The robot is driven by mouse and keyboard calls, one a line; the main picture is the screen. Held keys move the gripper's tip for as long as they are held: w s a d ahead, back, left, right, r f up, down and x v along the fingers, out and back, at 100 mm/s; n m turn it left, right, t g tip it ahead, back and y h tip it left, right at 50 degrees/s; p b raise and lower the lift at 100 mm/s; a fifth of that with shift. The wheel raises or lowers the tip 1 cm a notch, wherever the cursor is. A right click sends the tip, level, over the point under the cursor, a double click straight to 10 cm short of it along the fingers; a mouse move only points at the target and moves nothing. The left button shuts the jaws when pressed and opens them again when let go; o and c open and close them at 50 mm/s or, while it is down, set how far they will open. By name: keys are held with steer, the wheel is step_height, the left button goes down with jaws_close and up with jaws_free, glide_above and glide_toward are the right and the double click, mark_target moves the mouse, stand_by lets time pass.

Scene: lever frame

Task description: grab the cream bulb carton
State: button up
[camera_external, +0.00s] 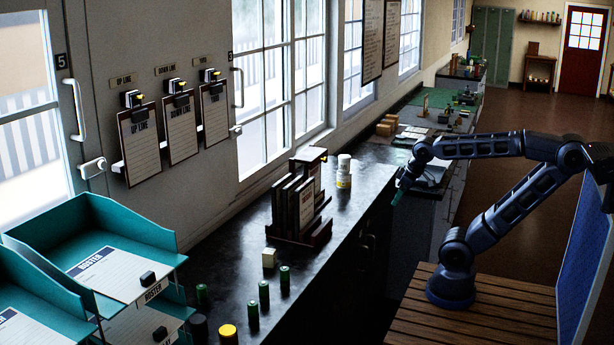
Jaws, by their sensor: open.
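A small cream box (269,258), which looks like the bulb carton, stands on the dark counter (330,232) in front of a dark wooden rack. My gripper (399,194) points down near the counter's right edge, well to the right of and beyond the cream box. It is open and apart from the box. A green part shows at its tip; I cannot tell what it is. The fingers are small and dark here.
The wooden rack (300,205) stands just behind the cream box. Several green cylinders, such as one (264,294), stand in front of it. Teal trays (95,235) fill the left front.

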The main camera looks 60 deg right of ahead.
steer(key=w+a+r+m+g, duration=0.1)
steer(key=w+a+r+m, duration=0.1)
steer(key=w, duration=0.3)
steer(key=w+a+r+m+g, duration=0.1)
steer(key=w+a+r+m, duration=0.15)
steer(key=w, duration=0.35)
steer(key=m+g+h, duration=0.2)
steer(key=m+h, duration=0.2)
steer(key=m, duration=0.7)
glide_above(269, 251)
steer(key=a, duration=0.4)
step_height(269, 251, down, 10)
steer(key=shift+s+d+x, duration=0.1)
steer(key=shift+d+x, duration=0.1)
steer(key=shift+x, duration=1.45)
steer(key=shift+s+d+x, duration=0.1)
steer(key=shift+d+x, duration=0.1)
steer(key=shift+x, duration=1.4)
steer(key=shift+s+d+x, duration=0.1)
steer(key=shift+d+x, duration=0.1)
steer(key=shift+x, duration=1.45)
steer(key=shift+r, duration=0.25)
steer(key=c, duration=1.1)
steer(key=shift+o, duration=0.2)
steer(key=shift+w+r, duration=0.1)
